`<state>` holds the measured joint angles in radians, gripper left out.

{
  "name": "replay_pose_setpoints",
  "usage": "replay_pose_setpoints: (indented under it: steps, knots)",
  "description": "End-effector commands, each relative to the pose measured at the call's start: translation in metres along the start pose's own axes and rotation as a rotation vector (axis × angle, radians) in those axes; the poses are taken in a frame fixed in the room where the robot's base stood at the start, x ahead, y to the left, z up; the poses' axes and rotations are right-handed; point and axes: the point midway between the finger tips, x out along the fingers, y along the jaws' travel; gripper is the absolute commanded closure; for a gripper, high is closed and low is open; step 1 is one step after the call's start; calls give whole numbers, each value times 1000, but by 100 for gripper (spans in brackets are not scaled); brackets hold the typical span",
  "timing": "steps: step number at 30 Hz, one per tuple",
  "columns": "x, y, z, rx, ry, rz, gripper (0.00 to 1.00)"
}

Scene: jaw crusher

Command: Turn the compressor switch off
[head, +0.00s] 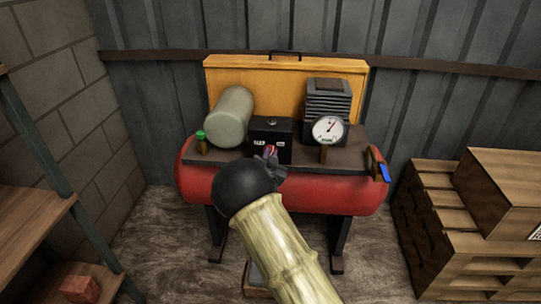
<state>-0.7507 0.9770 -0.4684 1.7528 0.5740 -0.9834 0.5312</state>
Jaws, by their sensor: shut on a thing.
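The compressor has a red tank (335,190) on dark legs. A black switch box (283,129) with small white labels sits in the middle of its top plate. A small red compressor switch (270,150) shows low on the front of this box. My gripper (267,157) is at the box front, its small jaws shut on the switch. My own dark wrist and pale arm come up from below and hide part of the tank. The jaws and switch are small here, and the switch's exact position cannot be told.
A pressure gauge (328,129) stands right of the box, before a finned motor (327,98). A grey cylinder (231,115) and a green-topped valve (201,136) are at left. A blue-handled valve (383,172) is at right. Shelves (40,225) and stacked pallets (440,215) flank the compressor.

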Motion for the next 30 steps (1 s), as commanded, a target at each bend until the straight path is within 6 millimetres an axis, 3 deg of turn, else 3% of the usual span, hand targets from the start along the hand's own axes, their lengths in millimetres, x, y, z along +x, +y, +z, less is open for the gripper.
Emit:
replay_pose_setpoints:
  steps: [30]
  knots:
    - [-1, -4, 3, -960, -5, 1, 100]
